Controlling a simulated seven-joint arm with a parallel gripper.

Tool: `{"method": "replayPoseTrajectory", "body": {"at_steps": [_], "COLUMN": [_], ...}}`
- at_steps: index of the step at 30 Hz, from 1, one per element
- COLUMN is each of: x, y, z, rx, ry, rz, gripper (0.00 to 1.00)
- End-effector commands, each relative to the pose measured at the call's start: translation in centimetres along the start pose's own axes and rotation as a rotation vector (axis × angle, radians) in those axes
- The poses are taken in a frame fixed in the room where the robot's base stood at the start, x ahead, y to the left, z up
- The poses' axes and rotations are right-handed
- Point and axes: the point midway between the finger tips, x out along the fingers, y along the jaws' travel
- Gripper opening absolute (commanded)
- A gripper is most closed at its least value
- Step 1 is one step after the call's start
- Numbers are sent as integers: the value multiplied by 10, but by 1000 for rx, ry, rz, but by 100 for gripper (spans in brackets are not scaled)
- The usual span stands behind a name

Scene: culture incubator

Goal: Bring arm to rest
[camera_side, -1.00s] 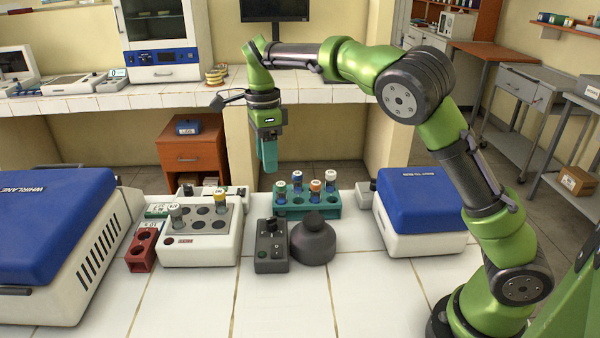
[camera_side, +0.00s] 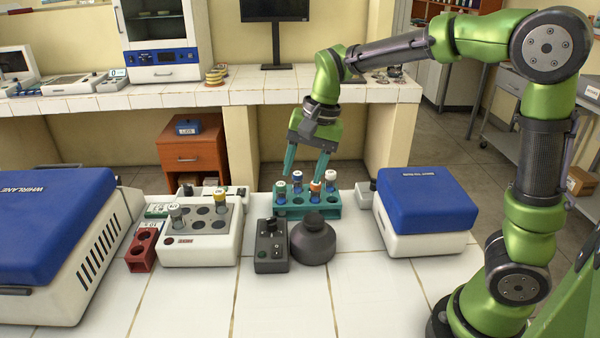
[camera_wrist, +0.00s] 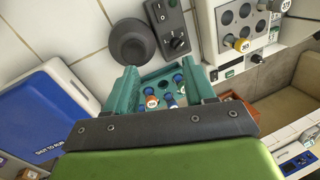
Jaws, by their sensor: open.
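My gripper (camera_side: 307,166) is open and empty, its two teal fingers spread and pointing down above the teal tube rack. In the wrist view my gripper (camera_wrist: 163,92) has its fingers on either side of part of the rack. The teal rack (camera_side: 325,208) stands on the tiled bench and holds several capped tubes. A white-capped tube (camera_side: 330,179) and an orange-capped tube (camera_side: 315,190) are at its right side, close below the fingers. The wrist view shows the rack (camera_wrist: 150,78) partly hidden by the fingers. I cannot tell whether the fingertips clear the caps.
A dark round-bodied vessel (camera_side: 313,243) and a switch box (camera_side: 271,252) stand in front of the rack. A white block with wells (camera_side: 202,246) and a red rack (camera_side: 141,252) are left. Blue-lidded machines stand at far left (camera_side: 50,210) and right (camera_side: 427,200). The front bench is clear.

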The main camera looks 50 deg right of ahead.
Motion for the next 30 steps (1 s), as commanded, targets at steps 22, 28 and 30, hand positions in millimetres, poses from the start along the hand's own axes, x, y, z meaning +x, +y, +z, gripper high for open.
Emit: {"method": "replayPoseTrajectory", "body": {"at_steps": [22, 28, 30], "x": [-56, -56, -56], "y": [114, 114, 114], "z": [98, 97, 97], "rx": [-627, -622, -622], "ry": [371, 369, 369], "rz": [-286, -285, -285], "gripper": [54, 54, 54]}}
